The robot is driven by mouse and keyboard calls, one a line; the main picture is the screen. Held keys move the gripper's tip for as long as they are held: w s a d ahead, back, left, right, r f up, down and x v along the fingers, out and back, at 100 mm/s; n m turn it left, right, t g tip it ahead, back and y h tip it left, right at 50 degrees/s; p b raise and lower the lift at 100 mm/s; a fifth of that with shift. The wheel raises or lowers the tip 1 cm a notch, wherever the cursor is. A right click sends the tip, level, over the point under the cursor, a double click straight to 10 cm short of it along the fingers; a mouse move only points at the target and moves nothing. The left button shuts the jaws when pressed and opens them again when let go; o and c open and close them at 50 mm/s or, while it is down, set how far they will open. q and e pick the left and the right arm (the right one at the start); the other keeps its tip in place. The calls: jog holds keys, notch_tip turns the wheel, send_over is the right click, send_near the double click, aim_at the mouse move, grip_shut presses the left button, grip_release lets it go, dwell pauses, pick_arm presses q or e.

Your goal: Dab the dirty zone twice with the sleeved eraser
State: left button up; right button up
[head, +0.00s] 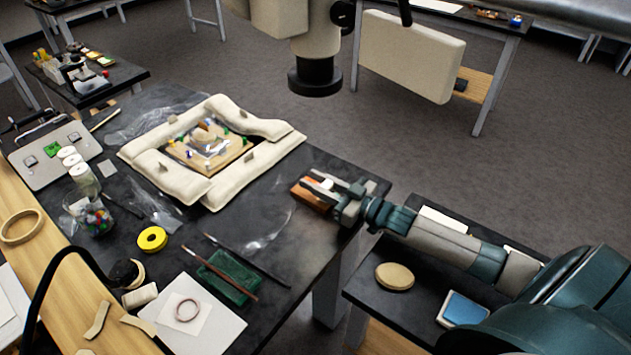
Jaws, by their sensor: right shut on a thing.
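My right gripper (329,186) reaches in from the right, over the black table's right edge. It is shut on a small white piece (327,184), which looks like the eraser; its sleeve is hard to make out. An orange-brown block (309,194) lies on the table at the fingertips; the fingers partly cover it. The fragment (221,160), with a painted, gilded surface, lies within padded cream cushions (186,185) to the left of the gripper, well apart from it. I cannot tell which patch is the dirty zone. My left gripper is not in view.
A dark scope head (315,77) hangs above and behind the fragment. The table (300,235) is mostly bare between cushions and gripper.

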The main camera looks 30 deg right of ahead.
jog(key=shift+r, duration=0.1)
dwell(0.6)
notch_tip(320, 180, up, 7)
jog(key=p, duration=0.6)
jog(key=shift+p, duration=0.3)
jog(key=shift+f, duration=0.25)
jog(key=shift+s+d+f+b, duration=0.1)
jog(key=shift+f+b, duration=0.9)
jog(key=shift+f, duration=0.45)
jog(key=shift+s+f+b, duration=0.1)
jog(key=shift+f+b, duration=0.9)
jog(key=shift+f, duration=0.45)
jog(key=shift+f+b, duration=0.3)
jog(key=shift+f, duration=0.2)
jog(key=shift+r, duration=0.1)
notch_tip(320, 180, up, 7)
jog(key=p, duration=0.6)
dwell(0.3)
dwell(0.3)
